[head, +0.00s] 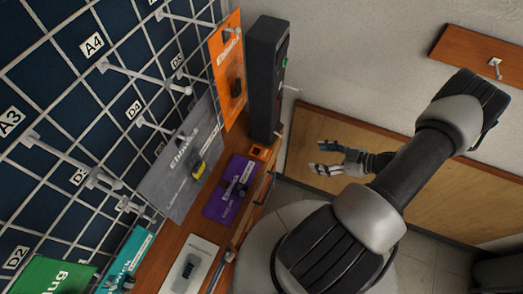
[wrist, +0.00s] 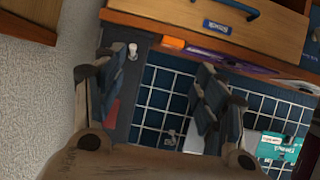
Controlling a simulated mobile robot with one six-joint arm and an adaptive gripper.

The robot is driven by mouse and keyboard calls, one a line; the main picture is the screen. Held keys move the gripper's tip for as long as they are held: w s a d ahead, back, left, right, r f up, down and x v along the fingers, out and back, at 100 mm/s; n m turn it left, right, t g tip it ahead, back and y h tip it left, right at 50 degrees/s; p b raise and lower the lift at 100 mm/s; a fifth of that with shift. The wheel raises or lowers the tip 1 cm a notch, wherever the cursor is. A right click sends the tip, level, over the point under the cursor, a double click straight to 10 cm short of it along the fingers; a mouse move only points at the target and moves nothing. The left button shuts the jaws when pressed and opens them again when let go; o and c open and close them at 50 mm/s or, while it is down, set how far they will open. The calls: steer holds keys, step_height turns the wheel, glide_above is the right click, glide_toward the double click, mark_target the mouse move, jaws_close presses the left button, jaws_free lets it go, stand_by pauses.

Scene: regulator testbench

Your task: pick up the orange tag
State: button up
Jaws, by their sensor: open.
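A small orange tag (head: 259,152) with a dark centre lies on the wooden bench at the foot of a tall black box in the head view. In the wrist view a small orange piece (wrist: 173,42), apparently the same tag, shows at the bench edge, beyond the fingertips. A larger orange card (head: 228,75) with a black part stands upright against the grid wall. My gripper (head: 320,158) is open and empty, off the bench to the right of the small tag in the head view. In the wrist view its two fingers (wrist: 152,75) are spread wide.
The tall black box (head: 266,80) stands directly behind the small tag. A purple card (head: 230,188) lies beside it, with a grey card (head: 186,160) further left. A drawer front (wrist: 215,22) with a dark handle runs below the bench edge. Hooks project from the grid wall.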

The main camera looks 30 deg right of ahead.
steer(key=s+a, duration=0.1)
steer(key=a, duration=0.1)
steer(key=y+b, duration=0.1)
steer(key=b, duration=0.3)
glide_toward(260, 153)
steer(key=shift+t, duration=0.3)
steer(key=w+f, duration=0.1)
steer(key=w+a+f, duration=0.1)
steer(key=f, duration=0.1)
steer(key=shift+w+a+f, duration=0.3)
steer(key=shift+w, duration=0.1)
steer(key=c, duration=1.1)
